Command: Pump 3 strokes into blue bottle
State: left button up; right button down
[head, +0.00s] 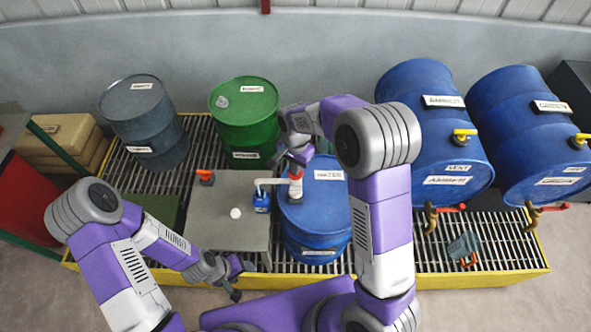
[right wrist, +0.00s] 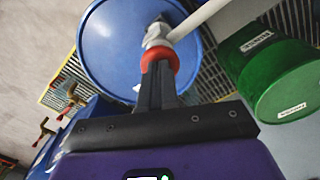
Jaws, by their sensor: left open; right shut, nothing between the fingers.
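The blue drum (head: 322,215) stands on the grating with a white and red hand pump (head: 296,187) on its top. The pump's pale spout (head: 268,182) reaches left above the small blue bottle (head: 261,202) on the grey stand. My right gripper (head: 301,156) is shut and empty, just above the pump. In the right wrist view its closed fingers (right wrist: 157,82) point at the pump's red part (right wrist: 160,57); whether they touch it is unclear. My left gripper (head: 238,280) is open and empty, low in front of the grey stand.
The grey stand (head: 230,195) also holds a small white round item (head: 236,212) and an orange-topped item (head: 206,176). Grey (head: 145,120) and green (head: 244,118) drums stand behind. Two blue drums with taps lie at right. A grey-blue can (head: 462,246) sits below them.

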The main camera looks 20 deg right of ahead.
jog(key=shift+f+b, duration=0.5)
jog(key=shift+f, duration=0.35)
jog(key=shift+r+p, duration=1.85)
jog(key=shift+r, duration=0.55)
notch_tip(320, 180, up, 6)
jog(key=p, duration=0.4)
jog(key=shift+p, duration=0.3)
jog(key=shift+f, duration=0.1)
